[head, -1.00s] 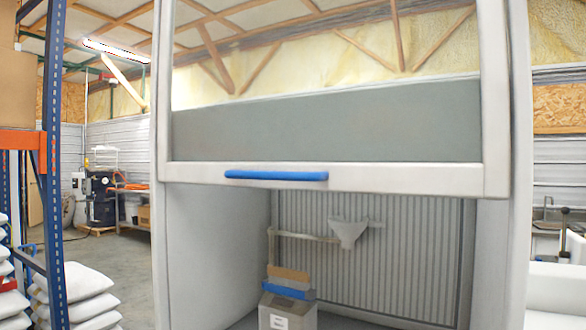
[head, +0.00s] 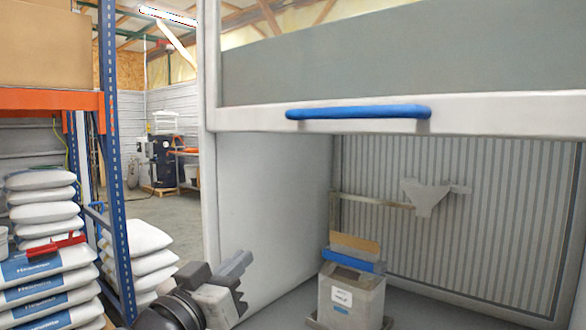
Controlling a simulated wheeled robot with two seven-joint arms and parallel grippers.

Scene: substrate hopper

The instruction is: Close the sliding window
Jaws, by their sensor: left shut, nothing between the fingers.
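The sliding window (head: 480,110) of the cabinet is raised, with a grey panel (head: 400,52) in a white frame. Its blue bar handle (head: 358,112) runs along the bottom rail. The cabinet opening below the rail is open. My left gripper (head: 242,262) is at the bottom of the view, lower left of the handle and well apart from it, in front of the cabinet's left wall. Its fingers are shut and empty. My right gripper is out of view.
Inside the cabinet stand a grey box (head: 350,295) with a blue strip and a funnel (head: 425,197) on a bracket. At left is a rack with a blue post (head: 115,190) and an orange beam (head: 45,100). White sacks (head: 45,210) are stacked there.

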